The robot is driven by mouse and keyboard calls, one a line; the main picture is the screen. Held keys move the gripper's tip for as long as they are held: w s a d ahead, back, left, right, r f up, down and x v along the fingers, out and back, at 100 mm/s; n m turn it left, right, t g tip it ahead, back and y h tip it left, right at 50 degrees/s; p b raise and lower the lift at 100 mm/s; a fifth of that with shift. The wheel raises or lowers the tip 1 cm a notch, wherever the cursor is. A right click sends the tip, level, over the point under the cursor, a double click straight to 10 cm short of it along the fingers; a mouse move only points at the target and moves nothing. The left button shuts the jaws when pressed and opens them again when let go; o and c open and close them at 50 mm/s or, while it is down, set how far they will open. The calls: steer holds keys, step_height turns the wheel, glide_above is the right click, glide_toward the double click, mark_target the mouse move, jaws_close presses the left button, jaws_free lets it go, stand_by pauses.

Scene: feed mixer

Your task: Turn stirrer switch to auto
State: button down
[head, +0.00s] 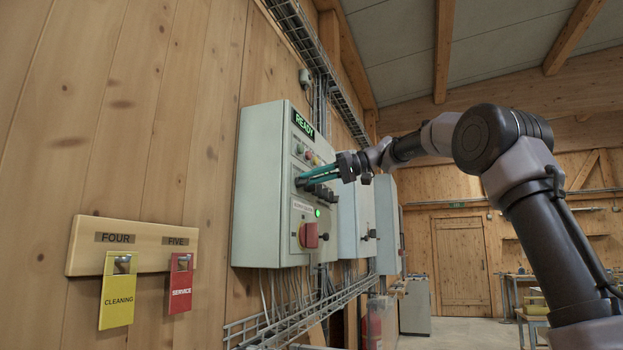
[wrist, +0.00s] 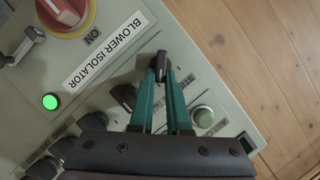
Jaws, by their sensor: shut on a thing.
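The grey control cabinet (head: 262,190) on the wooden wall carries a row of black switch knobs (head: 322,190). My gripper (head: 302,178) reaches in from the right, its teal fingers at the cabinet front. In the wrist view my gripper (wrist: 162,82) is shut on a black switch knob (wrist: 161,60) between its fingertips. Another black knob (wrist: 124,96) sits just left of the fingers, and several more are partly hidden by the gripper body.
A red isolator handle (head: 309,235) and a lit green lamp (wrist: 50,102) sit on the panel. The display (head: 303,124) reads READY. Yellow (head: 117,290) and red tags (head: 180,283) hang on a wall board.

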stand_by(0.3)
steer(key=c, duration=0.9)
jaws_free()
steer(key=v, duration=1.1)
steer(key=s+d+f+m+t+h, duration=0.2)
steer(key=s+d+f+m+h, duration=0.2)
steer(key=s+f, duration=0.5)
steer(key=s+d+f+m+t+h, duration=0.2)
steer(key=s+d+f+m+h, duration=0.2)
steer(key=s+f, duration=0.5)
steer(key=s+d+f+m+t+h, duration=0.2)
steer(key=s+d+f, duration=0.6)
steer(key=f, duration=0.8)
steer(key=shift+s+f+m+h, duration=0.1)
steer(key=shift+s+m+h, duration=0.4)
steer(key=shift+h, duration=0.25)
steer(key=shift+s+f+m+h, duration=0.1)
steer(key=shift+s+m+h, duration=0.35)
steer(key=shift+h, duration=0.3)
